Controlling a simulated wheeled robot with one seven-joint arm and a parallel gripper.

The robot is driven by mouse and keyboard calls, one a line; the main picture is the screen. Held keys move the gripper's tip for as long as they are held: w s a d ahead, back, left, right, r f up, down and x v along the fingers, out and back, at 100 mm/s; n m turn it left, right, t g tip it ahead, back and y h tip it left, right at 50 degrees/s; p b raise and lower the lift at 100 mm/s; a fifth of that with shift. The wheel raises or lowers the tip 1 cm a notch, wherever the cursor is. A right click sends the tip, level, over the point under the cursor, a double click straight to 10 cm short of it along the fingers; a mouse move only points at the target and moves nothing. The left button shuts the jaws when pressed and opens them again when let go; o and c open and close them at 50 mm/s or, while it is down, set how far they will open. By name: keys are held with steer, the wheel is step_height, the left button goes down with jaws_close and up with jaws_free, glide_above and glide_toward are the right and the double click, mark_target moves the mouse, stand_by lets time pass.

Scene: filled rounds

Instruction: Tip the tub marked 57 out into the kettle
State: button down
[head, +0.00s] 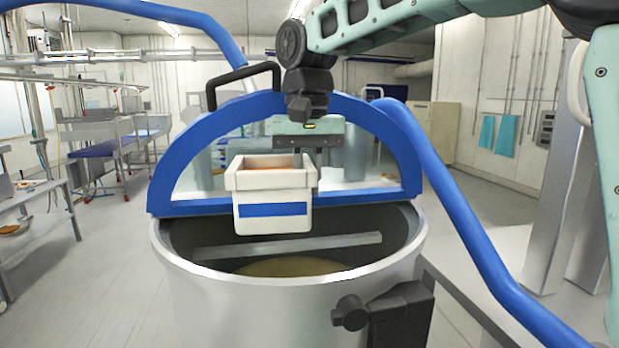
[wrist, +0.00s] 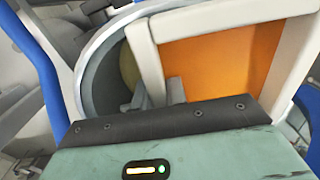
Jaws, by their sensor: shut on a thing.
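A white tub (head: 271,196) with a blue band hangs upright over the front of the kettle's opening in the head view. No number is readable on it. Orange contents show inside it, and the wrist view shows the orange contents (wrist: 215,70) close up. My gripper (head: 306,150) is behind the tub and shut on it. The fingertips are mostly hidden. The kettle (head: 290,310) is a large round steel vessel with its blue-edged clear lid raised behind the tub. A grey bar crosses inside it, and a yellowish content (head: 290,267) lies at the bottom.
A thick blue pipe (head: 465,215) runs down the kettle's right side. A black fitting (head: 385,315) juts from its front right. A bench (head: 35,205) stands at the left. Open floor lies left of the kettle.

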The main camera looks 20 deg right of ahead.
steer(key=shift+w+d+r, duration=0.15)
steer(key=shift+w, duration=0.45)
steer(key=shift+w+f, duration=0.1)
steer(key=shift+f, duration=0.15)
steer(key=shift+w+a+f+t+y, duration=0.1)
steer(key=shift+a+f+t+y, duration=0.1)
steer(key=shift+f+y, duration=0.5)
steer(key=shift+a+f+t+y, duration=0.1)
steer(key=shift+f+t+y, duration=0.1)
steer(key=shift+f+y, duration=0.55)
steer(key=shift+w+a+f+t+y, duration=0.1)
steer(key=shift+a+f+t+y, duration=0.1)
steer(key=shift+f+y, duration=0.5)
steer(key=f+y+b, duration=0.1)
steer(key=b, duration=0.2)
steer(key=shift+a+f+b, duration=0.15)
steer(key=shift+f+b, duration=0.2)
steer(key=shift+f+t+y+b, duration=0.3)
steer(key=shift+y+b, duration=0.15)
steer(key=shift+b, duration=0.4)
steer(key=f+y+b, duration=0.1)
steer(key=b, duration=0.2)
steer(key=shift+a+f, duration=0.1)
steer(key=shift+a, duration=0.05)
